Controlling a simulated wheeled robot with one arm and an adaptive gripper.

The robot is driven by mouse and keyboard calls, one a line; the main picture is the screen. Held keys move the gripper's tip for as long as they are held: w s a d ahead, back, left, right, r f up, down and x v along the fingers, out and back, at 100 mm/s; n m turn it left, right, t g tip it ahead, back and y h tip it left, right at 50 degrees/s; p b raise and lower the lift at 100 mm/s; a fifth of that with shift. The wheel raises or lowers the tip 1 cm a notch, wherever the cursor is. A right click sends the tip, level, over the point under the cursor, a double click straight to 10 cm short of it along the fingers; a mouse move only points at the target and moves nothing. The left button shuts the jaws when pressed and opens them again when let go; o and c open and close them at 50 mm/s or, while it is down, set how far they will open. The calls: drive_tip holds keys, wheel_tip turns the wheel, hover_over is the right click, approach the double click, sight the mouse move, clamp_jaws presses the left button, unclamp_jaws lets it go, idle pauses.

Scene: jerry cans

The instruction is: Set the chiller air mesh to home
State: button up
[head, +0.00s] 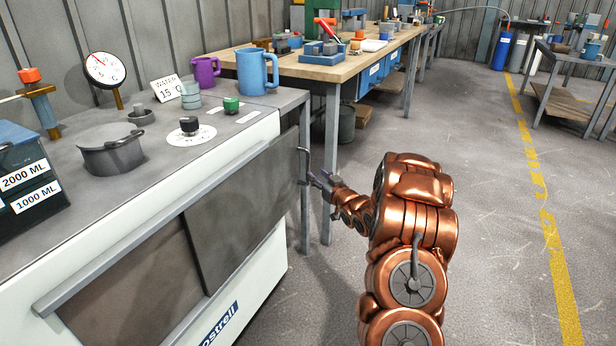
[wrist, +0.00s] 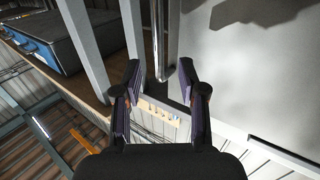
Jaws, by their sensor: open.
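The chiller (head: 255,240) is a white cabinet with a grey top on the left of the head view. Its air mesh (head: 245,200) is a dark grey panel on the front, at the right part of the opening. A small upright handle (head: 304,163) stands at its right edge. My gripper (head: 320,180) is open and close to this handle. In the wrist view, my gripper (wrist: 160,70) has its fingers spread, and an upright metal bar (wrist: 160,35), apparently the handle, appears between them. I cannot tell whether they touch. No marked home position is readable.
A brown area (head: 135,285) shows left of the mesh. A knob (head: 189,127), a gauge (head: 105,69), a pot (head: 110,150) and mugs (head: 258,72) stand on top. A wooden workbench (head: 300,66) is behind. The floor (head: 490,200) to the right is clear.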

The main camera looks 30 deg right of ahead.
sight(309, 167)
drive_tip(key=shift+w+d+f+b, duration=0.15)
drive_tip(key=shift+w+b, duration=0.25)
drive_tip(key=shift+w, duration=0.95)
drive_tip(key=shift+w+d+f+b, duration=0.15)
drive_tip(key=shift+w+b, duration=0.2)
drive_tip(key=shift+w, duration=0.95)
drive_tip(key=shift+w+r, duration=0.15)
drive_tip(key=shift+w, duration=1.05)
clamp_jaws()
